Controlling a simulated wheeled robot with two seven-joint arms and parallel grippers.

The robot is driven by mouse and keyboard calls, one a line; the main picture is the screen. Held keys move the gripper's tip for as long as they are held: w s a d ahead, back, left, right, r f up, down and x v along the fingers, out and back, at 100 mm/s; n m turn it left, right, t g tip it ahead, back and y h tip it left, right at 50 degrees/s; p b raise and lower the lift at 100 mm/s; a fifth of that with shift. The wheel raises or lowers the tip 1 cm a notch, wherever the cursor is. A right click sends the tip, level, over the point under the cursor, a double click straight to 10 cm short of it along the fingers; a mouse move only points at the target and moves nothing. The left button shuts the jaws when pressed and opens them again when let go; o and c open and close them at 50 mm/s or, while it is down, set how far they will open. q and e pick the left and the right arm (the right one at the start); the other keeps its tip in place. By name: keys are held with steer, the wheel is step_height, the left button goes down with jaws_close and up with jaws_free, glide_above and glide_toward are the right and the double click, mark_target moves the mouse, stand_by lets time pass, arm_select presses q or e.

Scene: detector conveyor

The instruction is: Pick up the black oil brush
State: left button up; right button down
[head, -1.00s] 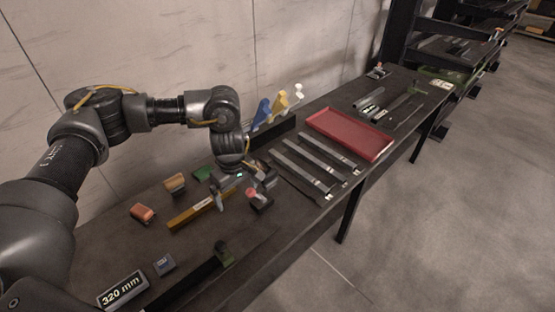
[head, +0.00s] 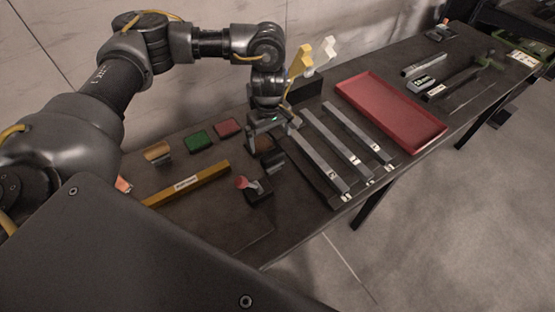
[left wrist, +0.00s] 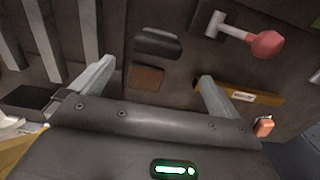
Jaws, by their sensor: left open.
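What looks like the black oil brush (left wrist: 158,42) is a dark, rounded piece in the left wrist view, just beyond my fingertips. In the head view it is a dark shape (head: 273,159) below my left gripper, partly hard to make out. A small brown square pad (left wrist: 148,77) lies beside it, between the fingers in the picture. My left gripper (head: 273,128) is open and empty above the table, its two fingers spread wide in the left wrist view (left wrist: 155,78). My right gripper is not in view.
A pink-knobbed tool (head: 242,183) and a yellow bar (head: 188,184) lie nearby. Green (head: 198,141) and red (head: 227,127) pads and a tan brush-like piece (head: 157,151) are left. Grey bars (head: 323,150) and a red tray (head: 390,110) are right. Yellow and white upright pieces stand behind.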

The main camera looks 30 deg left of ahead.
mark_target(273, 154)
arm_select(q)
steer(key=shift+w+f, duration=0.35)
steer(key=f+p, duration=0.1)
steer(key=f, duration=0.3)
steer(key=shift+s+f+p, duration=0.2)
steer(key=shift+f+p, duration=0.15)
steer(key=shift+f, duration=0.05)
steer(key=shift+w+f, duration=0.15)
steer(key=shift+f, duration=0.2)
steer(key=shift+d+f, duration=0.1)
steer(key=f+p, duration=0.3)
steer(key=f, duration=0.1)
steer(key=shift+s+d+f, duration=0.1)
steer(key=shift+s+d, duration=0.15)
steer(key=shift+f, duration=0.4)
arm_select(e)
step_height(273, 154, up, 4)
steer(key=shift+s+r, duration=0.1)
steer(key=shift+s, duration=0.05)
arm_select(q)
steer(key=shift+c, duration=0.4)
steer(key=c, duration=1)
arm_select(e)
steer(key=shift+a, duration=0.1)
